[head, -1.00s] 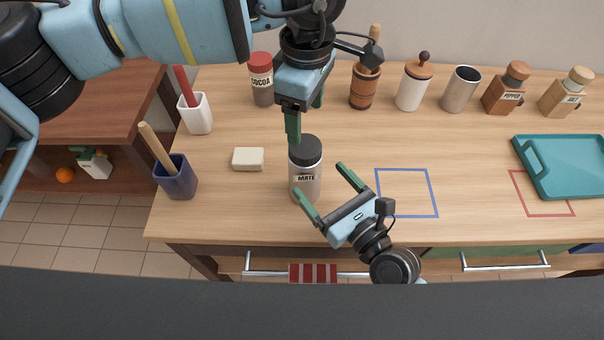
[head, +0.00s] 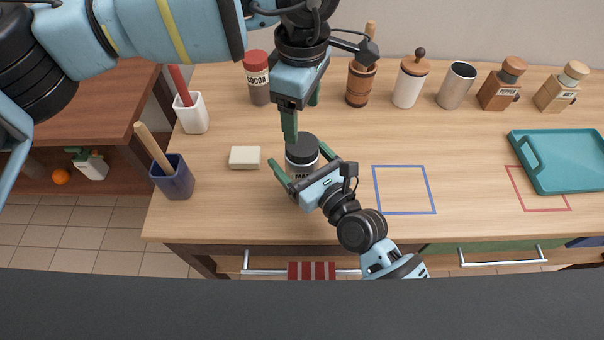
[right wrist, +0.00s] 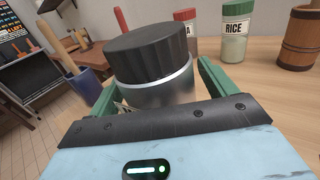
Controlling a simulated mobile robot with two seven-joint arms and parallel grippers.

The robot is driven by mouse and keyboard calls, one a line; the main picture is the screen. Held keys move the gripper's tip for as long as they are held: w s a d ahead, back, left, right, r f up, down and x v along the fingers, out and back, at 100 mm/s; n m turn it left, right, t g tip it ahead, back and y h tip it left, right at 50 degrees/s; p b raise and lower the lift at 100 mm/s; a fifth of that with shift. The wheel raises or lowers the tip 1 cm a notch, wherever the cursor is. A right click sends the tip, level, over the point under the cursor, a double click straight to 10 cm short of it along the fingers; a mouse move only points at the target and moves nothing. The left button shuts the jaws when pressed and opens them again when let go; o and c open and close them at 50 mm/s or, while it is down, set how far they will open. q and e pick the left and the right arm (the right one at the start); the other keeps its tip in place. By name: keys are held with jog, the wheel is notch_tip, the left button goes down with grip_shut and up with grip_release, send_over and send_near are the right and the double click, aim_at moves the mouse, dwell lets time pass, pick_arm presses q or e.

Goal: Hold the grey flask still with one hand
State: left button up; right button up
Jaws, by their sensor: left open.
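The grey flask (head: 302,172), with a black lid and a dark label, stands upright on the wooden counter. My right gripper (head: 304,160) is open, with its green fingers on either side of the flask. In the right wrist view the flask's grey body (right wrist: 160,97) and ribbed lid fill the space between the fingers (right wrist: 158,90); I cannot tell whether either finger touches it. My left gripper (head: 302,115) is open above and just behind the flask, pointing down, with one finger near the lid. The flask's lower front is partly hidden by my right gripper.
A white block (head: 245,158) and a blue holder (head: 174,178) are to the left. A cocoa jar (head: 257,80), wooden barrel (head: 358,85) and other containers line the back. The blue square outline (head: 404,214) encloses bare counter. A teal tray (head: 570,160) is at right.

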aim_at(302, 143)
grip_shut()
pick_arm(q)
jog(key=m, duration=1.4)
jog(key=shift+m, duration=0.3)
jog(key=m, duration=0.3)
jog(key=shift+m, duration=0.3)
jog(key=shift+f, duration=4)
jog(key=shift+c, duration=0.4)
